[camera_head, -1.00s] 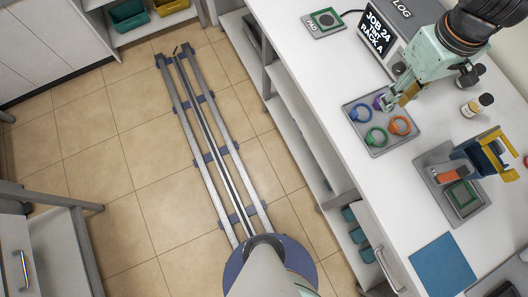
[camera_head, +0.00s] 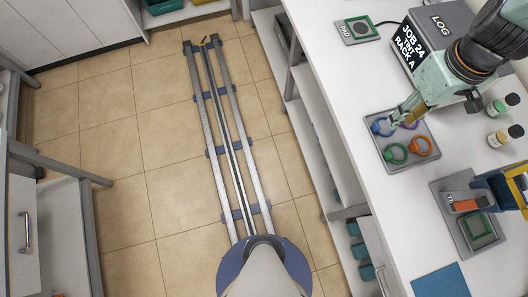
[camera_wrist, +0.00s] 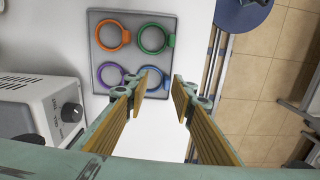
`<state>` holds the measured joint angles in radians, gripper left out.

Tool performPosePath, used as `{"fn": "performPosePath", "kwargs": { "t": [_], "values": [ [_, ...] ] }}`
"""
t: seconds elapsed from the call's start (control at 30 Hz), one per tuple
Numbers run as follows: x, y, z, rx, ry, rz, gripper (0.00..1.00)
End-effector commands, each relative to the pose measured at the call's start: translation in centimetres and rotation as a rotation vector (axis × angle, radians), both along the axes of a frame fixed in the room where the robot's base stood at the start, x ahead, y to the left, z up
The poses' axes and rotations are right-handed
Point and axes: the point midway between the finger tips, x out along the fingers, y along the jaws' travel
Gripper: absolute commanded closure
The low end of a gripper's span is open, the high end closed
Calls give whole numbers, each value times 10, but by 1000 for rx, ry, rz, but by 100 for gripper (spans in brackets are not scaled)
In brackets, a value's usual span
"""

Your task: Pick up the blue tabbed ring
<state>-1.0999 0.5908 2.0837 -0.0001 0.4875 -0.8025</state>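A grey tray (camera_head: 404,168) on the white bench holds the tabbed rings. The blue tabbed ring (camera_head: 381,127) lies at its upper left in the head view. In the wrist view the blue ring (camera_wrist: 157,86) is at the tray's lower right, partly hidden behind a finger. My gripper (camera_wrist: 162,80) is open and empty, with its fingers apart above the tray's edge and one finger overlapping the blue ring in view. In the head view my gripper (camera_head: 395,121) shows close to the blue ring's right side.
Purple (camera_wrist: 107,73), orange (camera_wrist: 111,36) and green (camera_wrist: 153,38) rings share the tray. A grey box with a knob (camera_wrist: 40,108) stands beside it. Bottles (camera_head: 505,135) and a yellow-blue fixture (camera_head: 500,187) stand to the right in the head view.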

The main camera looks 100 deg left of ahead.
Motion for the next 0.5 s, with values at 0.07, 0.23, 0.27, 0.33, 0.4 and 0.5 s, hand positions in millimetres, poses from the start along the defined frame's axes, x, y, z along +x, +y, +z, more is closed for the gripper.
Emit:
{"fn": "performPosePath", "kwargs": {
  "t": [0.07,0.23,0.27,0.33,0.4,0.5],
  "values": [
    [-31,20,5,22,-10,56,77],
    [-30,20,-13,24,-11,56,77],
    [-30,20,-16,24,-11,56,77],
    [-30,20,-22,23,-11,56,77],
    [-30,20,-28,24,-11,56,77],
    [-30,21,-32,24,-11,56,77]
  ]
}}
